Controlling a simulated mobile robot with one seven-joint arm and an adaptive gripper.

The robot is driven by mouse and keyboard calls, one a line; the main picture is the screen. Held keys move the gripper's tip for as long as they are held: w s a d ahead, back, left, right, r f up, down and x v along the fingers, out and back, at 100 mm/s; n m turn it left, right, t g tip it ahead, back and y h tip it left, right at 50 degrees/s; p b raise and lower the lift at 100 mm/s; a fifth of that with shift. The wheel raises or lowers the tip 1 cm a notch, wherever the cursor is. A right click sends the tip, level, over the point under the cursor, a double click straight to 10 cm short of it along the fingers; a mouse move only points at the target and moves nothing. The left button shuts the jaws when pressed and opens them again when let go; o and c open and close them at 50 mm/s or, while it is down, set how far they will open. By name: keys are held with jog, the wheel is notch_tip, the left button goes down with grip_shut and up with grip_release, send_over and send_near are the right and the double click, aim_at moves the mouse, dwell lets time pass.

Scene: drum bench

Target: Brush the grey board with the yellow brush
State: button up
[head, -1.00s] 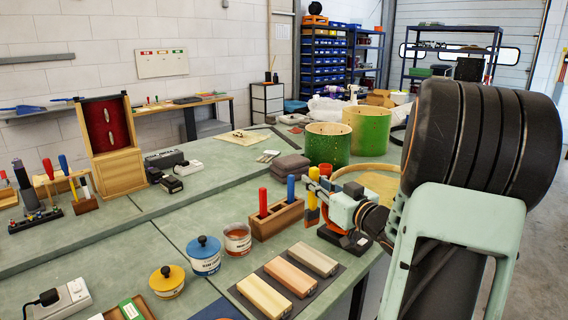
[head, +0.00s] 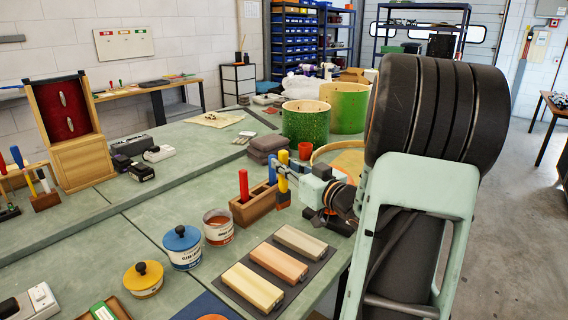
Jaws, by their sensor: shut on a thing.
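Three boards lie side by side on a dark mat at the front of the bench. The palest one, greyish beige, is the grey board (head: 301,242), the rightmost and nearest to my gripper. The brush is above and behind the boards, apart from them.
The wooden holder (head: 250,209) keeps a red and a blue handle. An orange board (head: 279,263) and a yellowish board (head: 252,287) lie left of the grey one. A blue-lidded tin (head: 182,248), a yellow tin (head: 143,280) and an open jar (head: 218,228) stand left.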

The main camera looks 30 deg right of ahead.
aim_at(286, 191)
jog(key=shift+f, duration=0.15)
jog(key=shift+f+b, duration=2.25)
jog(key=shift+f, duration=0.6)
jog(key=shift+f+b, duration=0.75)
jog(key=shift+f, duration=0.25)
dwell(0.6)
jog(key=shift+s+d, duration=0.1)
jog(key=shift+s, duration=0.05)
jog(key=shift+s+d, duration=0.25)
jog(key=shift+s, duration=0.4)
jog(key=shift+s+d, duration=0.2)
jog(key=shift+s, duration=0.6)
jog(key=shift+s+d+p, duration=0.25)
jog(key=shift+s, duration=0.4)
jog(key=shift+s+d+p, duration=0.2)
jog(key=shift+s, duration=0.45)
jog(key=shift+s+d, duration=0.1)
jog(key=shift+s, duration=0.05)
